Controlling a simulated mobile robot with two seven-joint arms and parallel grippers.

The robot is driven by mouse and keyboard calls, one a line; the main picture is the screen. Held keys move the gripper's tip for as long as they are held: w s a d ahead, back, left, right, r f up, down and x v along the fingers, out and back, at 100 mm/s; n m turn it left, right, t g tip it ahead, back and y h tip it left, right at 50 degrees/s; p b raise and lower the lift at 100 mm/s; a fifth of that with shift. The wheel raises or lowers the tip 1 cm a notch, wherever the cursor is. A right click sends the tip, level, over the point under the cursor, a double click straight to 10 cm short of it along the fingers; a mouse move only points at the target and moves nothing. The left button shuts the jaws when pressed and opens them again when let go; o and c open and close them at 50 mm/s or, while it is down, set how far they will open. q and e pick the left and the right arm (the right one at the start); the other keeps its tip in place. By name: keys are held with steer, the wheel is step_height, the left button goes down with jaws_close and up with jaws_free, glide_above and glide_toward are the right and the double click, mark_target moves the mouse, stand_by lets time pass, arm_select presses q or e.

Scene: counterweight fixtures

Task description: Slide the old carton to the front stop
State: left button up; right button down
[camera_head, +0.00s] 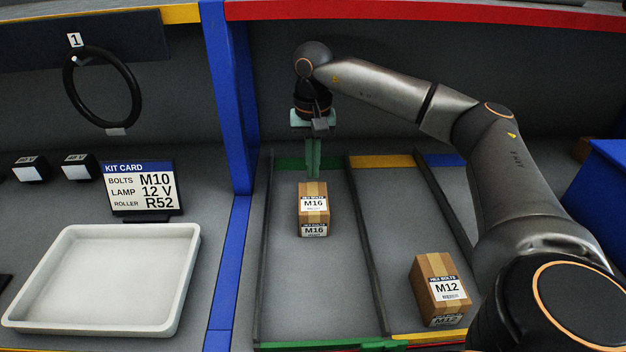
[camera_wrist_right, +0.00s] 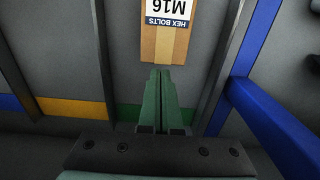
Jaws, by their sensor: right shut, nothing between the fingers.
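The M16 carton (camera_head: 313,209) is a brown box with a white label, standing in the left lane between dark rails in the head view. It also shows at the top of the right wrist view (camera_wrist_right: 165,42). The front stop of that lane is a green strip (camera_head: 318,347) at the near end, with a clear stretch of lane between it and the carton. My right gripper (camera_head: 313,174) has its green fingers shut and empty, pointing down just behind the carton; its tips (camera_wrist_right: 160,72) look close to the carton's back, and contact is unclear. My left gripper is not in view.
An M12 carton (camera_head: 439,290) stands near the front of the lane to the right. A blue post (camera_head: 233,120) stands left of the lanes. A white tray (camera_head: 105,275), a kit card (camera_head: 140,188) and a black ring (camera_head: 103,88) are farther left. A blue bin (camera_head: 605,195) is at the right.

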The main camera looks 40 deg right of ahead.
mark_target(313, 184)
steer(key=shift+w+d+r, duration=0.1)
steer(key=shift+w+d, duration=0.35)
steer(key=shift+w, duration=0.1)
step_height(313, 184, down, 5)
steer(key=shift+s+r, duration=0.1)
steer(key=shift+p, duration=0.3)
steer(key=shift+s+a, duration=0.35)
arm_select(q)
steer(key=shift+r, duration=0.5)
arm_select(e)
steer(key=shift+f, duration=0.2)
steer(key=shift+s, duration=0.1)
